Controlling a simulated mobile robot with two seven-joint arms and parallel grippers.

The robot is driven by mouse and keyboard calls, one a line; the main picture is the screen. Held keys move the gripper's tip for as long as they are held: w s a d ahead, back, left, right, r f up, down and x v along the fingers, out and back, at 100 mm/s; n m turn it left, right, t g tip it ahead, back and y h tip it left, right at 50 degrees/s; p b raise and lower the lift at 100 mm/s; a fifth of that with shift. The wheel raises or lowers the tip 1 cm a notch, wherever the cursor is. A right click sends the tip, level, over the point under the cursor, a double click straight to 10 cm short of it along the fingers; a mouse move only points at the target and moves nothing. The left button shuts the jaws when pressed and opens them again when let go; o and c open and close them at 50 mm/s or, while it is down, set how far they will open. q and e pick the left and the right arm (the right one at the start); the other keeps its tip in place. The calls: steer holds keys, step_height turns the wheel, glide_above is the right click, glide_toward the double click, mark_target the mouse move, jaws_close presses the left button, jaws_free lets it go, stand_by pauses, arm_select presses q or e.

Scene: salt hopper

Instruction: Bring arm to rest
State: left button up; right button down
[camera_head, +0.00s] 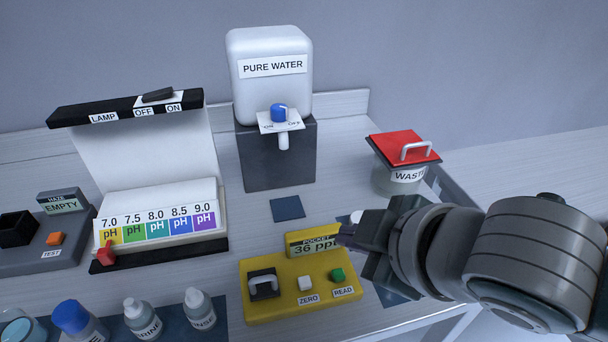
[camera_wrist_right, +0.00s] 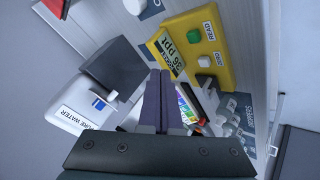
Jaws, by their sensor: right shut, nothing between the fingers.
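My right gripper (camera_head: 347,236) reaches in from the right in the head view. Its fingers are together with nothing between them, just right of the display of the yellow pocket meter (camera_head: 262,302), which reads 36 ppt. In the right wrist view the shut fingers (camera_wrist_right: 163,105) show in the middle, and the yellow meter (camera_wrist_right: 215,50) lies beyond them, at upper right. I cannot tell the exact height of the fingers over the table. My left gripper is not in view.
A white water tank (camera_head: 268,85) on a dark stand is at the back. The red-lidded waste bin (camera_head: 402,148) stands behind my right arm. A pH lamp stand (camera_head: 160,215) and several bottles (camera_head: 200,310) are at left. Bare table (camera_head: 345,165) lies between tank and bin.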

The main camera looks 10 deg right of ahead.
stand_by(0.7)
steer(key=s+d+r+m+g+h, duration=0.1)
steer(key=s+d+r+m+g, duration=0.3)
steer(key=s, duration=0.6)
steer(key=s+d+m+g+h, duration=0.1)
steer(key=s+d+m+g, duration=0.15)
steer(key=s+m, duration=0.55)
step_height(320, 180, up, 35)
steer(key=s+n+t+p, duration=0.1)
steer(key=n+p, duration=0.1)
steer(key=p, duration=3.4)
steer(key=shift+s, duration=0.2)
